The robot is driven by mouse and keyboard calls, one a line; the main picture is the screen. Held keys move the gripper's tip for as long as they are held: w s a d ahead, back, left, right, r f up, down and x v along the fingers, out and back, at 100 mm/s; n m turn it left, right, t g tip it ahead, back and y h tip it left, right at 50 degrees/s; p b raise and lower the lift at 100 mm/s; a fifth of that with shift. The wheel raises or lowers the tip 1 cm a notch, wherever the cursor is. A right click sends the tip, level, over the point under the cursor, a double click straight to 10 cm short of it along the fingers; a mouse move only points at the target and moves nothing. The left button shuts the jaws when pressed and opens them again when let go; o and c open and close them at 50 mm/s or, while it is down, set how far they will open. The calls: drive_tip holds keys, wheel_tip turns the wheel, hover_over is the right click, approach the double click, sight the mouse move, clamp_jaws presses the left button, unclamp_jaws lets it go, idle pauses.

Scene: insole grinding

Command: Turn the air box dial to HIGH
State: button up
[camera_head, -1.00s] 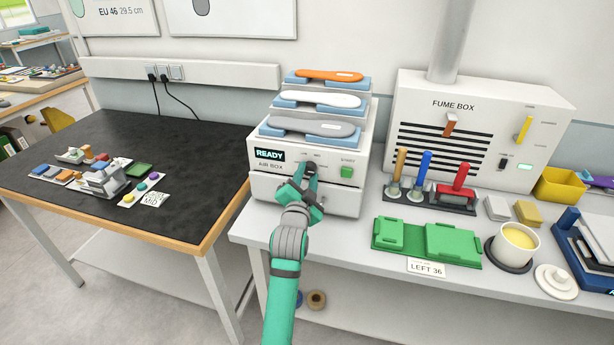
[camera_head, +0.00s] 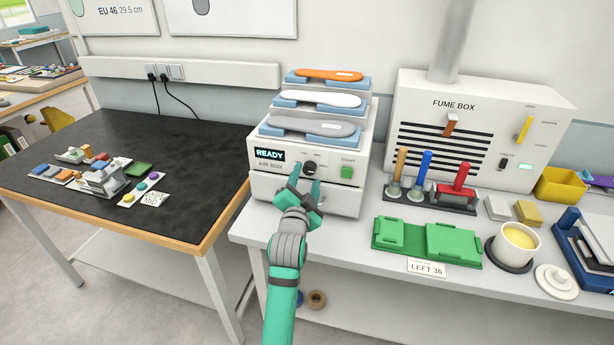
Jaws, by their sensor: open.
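The white air box (camera_head: 263,182) stands at the left end of the bench, its display (camera_head: 269,155) reading READY. Its round black dial (camera_head: 309,168) sits on the front panel, left of the green START button (camera_head: 347,172). The small labels around the dial are too blurred to read, so I cannot tell its setting. My gripper (camera_head: 305,178) is open in front of the panel. Its two teal fingers point at the panel, one on each side of the dial, with nothing between them that looks gripped. Whether they touch the dial is unclear.
Insoles lie on blue rests on top of the air box, such as the grey one (camera_head: 311,126). To the right are a tool rack (camera_head: 433,204), a green mould (camera_head: 453,243), a cup (camera_head: 512,246) and the fume box (camera_head: 480,92). A dark table (camera_head: 190,160) stands left.

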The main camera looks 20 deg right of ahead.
drive_tip(key=v, duration=0.9)
